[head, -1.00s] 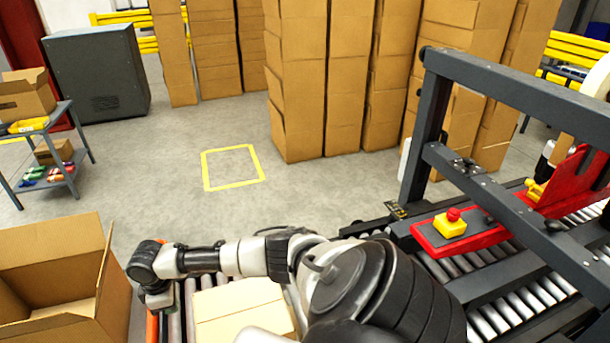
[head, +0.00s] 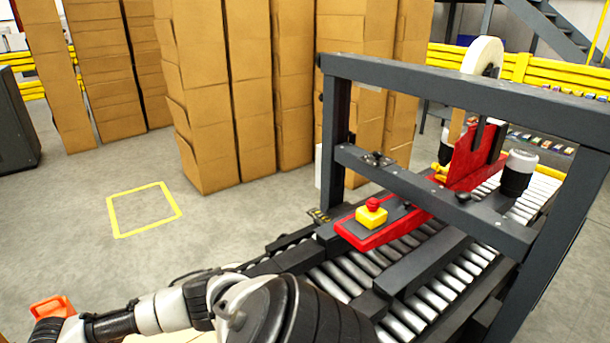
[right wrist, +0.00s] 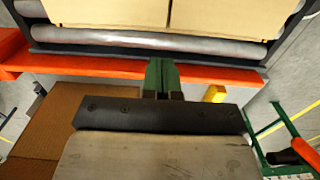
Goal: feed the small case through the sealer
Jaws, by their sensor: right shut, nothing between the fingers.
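The case (right wrist: 105,12) lies on the rollers at the top of the right wrist view, its top seam visible and its far part cut off. In the head view my arm mostly covers it. My right gripper (right wrist: 161,75) is shut and empty, its green fingers together at the orange side rail (right wrist: 80,62), just short of the case. Contact with the rail cannot be told. The sealer (head: 420,199) is a dark grey frame over the rollers with a red taping unit (head: 474,155). A yellow box with a red button (head: 372,211) sits on its red plate.
Tall stacks of brown cartons (head: 205,100) stand behind the line. A yellow floor square (head: 145,209) is empty, with clear floor around it. A brown carton surface (right wrist: 55,125) lies below the rail in the right wrist view. A green frame (right wrist: 290,135) stands at right.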

